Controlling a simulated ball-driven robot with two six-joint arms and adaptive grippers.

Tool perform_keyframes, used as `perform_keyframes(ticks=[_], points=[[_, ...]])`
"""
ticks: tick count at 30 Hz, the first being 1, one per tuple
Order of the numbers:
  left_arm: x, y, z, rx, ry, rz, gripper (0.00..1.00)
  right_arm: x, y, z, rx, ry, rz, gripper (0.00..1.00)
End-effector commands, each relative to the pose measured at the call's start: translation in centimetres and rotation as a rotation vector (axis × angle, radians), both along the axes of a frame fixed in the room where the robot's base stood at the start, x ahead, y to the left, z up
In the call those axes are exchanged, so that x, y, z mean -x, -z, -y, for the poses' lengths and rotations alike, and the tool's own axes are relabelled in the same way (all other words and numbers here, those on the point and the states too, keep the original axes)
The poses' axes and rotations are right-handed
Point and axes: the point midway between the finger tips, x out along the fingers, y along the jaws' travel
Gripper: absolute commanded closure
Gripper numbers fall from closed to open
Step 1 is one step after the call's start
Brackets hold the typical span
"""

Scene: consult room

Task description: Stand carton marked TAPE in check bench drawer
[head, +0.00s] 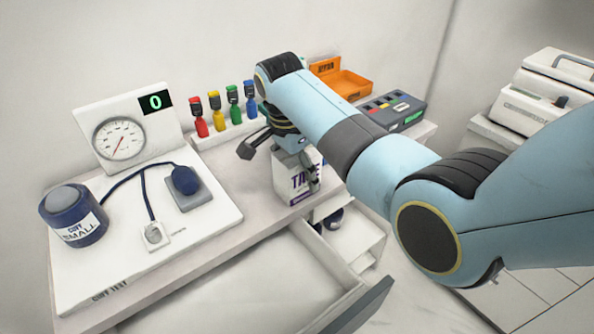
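The white carton marked TAPE (293,187), with purple lettering, stands upright near the front edge of the bench top. My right gripper (280,164) is over the carton from above, its fingers spread. One finger sticks out to the left, clear of the carton, and the other hangs at the carton's right front. The gripper and arm hide the carton's top. The bench drawer (262,286) is pulled out below the front edge, and the visible part of its inside is bare. My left gripper is not in view.
A mat with a gauge (120,140), cuff container (75,215) and tubing fills the bench's left. Coloured bottles (217,113) stand in a rack behind. An orange tray (345,82) and grey box (396,108) are at the back right. A white compartment (352,240) holds a dark item.

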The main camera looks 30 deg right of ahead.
Motion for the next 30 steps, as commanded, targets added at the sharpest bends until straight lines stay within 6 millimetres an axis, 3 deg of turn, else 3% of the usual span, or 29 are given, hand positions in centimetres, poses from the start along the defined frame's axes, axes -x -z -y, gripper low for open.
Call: perform_keyframes(ticks=[4, 20, 30], points=[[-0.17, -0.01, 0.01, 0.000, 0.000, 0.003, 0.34, -0.03, -0.04, 0.00, 0.000, 0.000, 0.001, 0.17], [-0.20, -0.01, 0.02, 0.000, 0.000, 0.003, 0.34, -0.06, -0.10, -0.01, 0.000, 0.000, 0.002, 0.86], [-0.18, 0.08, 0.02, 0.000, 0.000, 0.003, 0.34, -0.12, -0.81, -0.02, 0.000, 0.001, 0.003, 0.86]])
